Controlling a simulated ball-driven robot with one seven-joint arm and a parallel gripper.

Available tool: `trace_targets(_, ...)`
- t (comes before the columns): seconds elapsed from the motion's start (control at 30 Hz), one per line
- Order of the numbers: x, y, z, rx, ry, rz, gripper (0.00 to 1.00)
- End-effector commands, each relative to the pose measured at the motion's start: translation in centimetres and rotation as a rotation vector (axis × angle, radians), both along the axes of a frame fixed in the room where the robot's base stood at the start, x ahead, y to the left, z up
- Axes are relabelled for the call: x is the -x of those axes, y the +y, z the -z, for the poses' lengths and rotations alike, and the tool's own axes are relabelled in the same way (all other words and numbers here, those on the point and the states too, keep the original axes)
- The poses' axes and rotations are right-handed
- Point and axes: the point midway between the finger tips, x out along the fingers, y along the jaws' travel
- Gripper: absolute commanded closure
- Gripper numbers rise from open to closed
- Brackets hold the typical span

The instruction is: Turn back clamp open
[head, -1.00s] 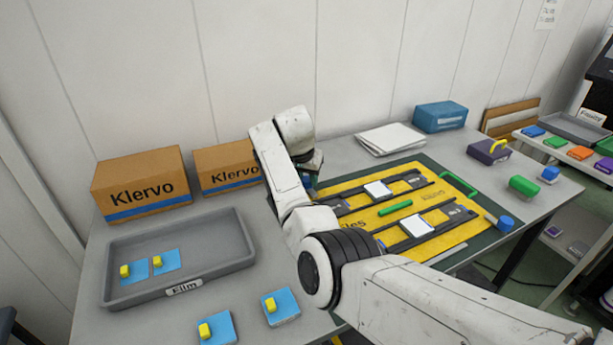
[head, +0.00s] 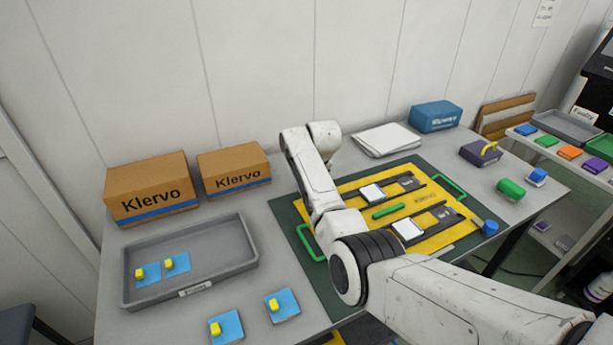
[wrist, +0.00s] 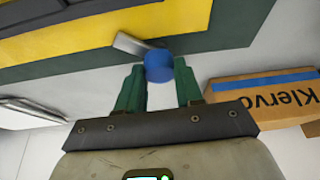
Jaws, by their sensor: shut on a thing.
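The back clamp shows in the wrist view as a round blue knob (wrist: 158,66) with a flat grey bar (wrist: 130,43). The bar points to the upper left, its tip near the yellow board's edge. My gripper (wrist: 160,80) has its two green fingers shut on the knob, one on each side. In the head view my arm hides this clamp and my gripper. The yellow board (head: 350,185) lies on a dark green mat (head: 288,212). A second blue knob (head: 490,228) stands at its right front corner.
Klervo boxes (head: 150,190) stand at the left back. A grey tray (head: 225,262) holds blue pads with yellow knobs; more such pads lie in front. White sheets (head: 387,140) and a blue box (head: 436,117) lie behind the board. Green handles (head: 449,187) edge the board.

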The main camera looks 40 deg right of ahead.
Motion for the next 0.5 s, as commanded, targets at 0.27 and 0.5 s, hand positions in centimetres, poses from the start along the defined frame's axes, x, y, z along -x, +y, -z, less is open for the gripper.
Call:
trace_targets(0.27,-0.05,-0.32,-0.05,0.001,-0.004,-0.261,0.95)
trace_targets(0.5,-0.08,-0.45,0.12,0.002,-0.003,-0.474,0.95)
